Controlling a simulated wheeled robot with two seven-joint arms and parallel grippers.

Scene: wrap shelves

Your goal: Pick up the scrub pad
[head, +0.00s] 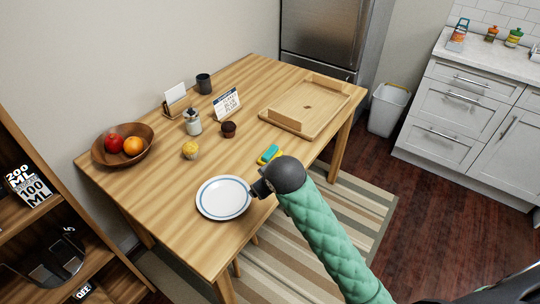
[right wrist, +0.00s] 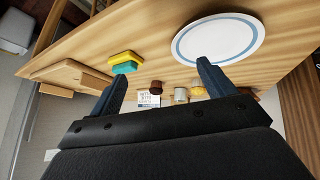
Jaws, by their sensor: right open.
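The scrub pad (head: 269,154) is a small block with a teal layer and a yellow layer. It lies on the wooden table near the front edge, right of the plate. In the right wrist view the scrub pad (right wrist: 126,61) appears left of the middle, beyond the left finger's tip. My right gripper (head: 260,188) is near the plate's right rim, apart from the pad. In the right wrist view its two fingers (right wrist: 160,72) are spread with nothing between them. My left gripper is not in view.
A white plate with a blue ring (head: 224,198) lies left of my right gripper. A yellow muffin (head: 190,150), a dark muffin (head: 228,129), a glass jar (head: 193,122), a sign (head: 226,104) and a fruit bowl (head: 123,145) stand farther back. A wooden tray (head: 330,102) is at the table's right.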

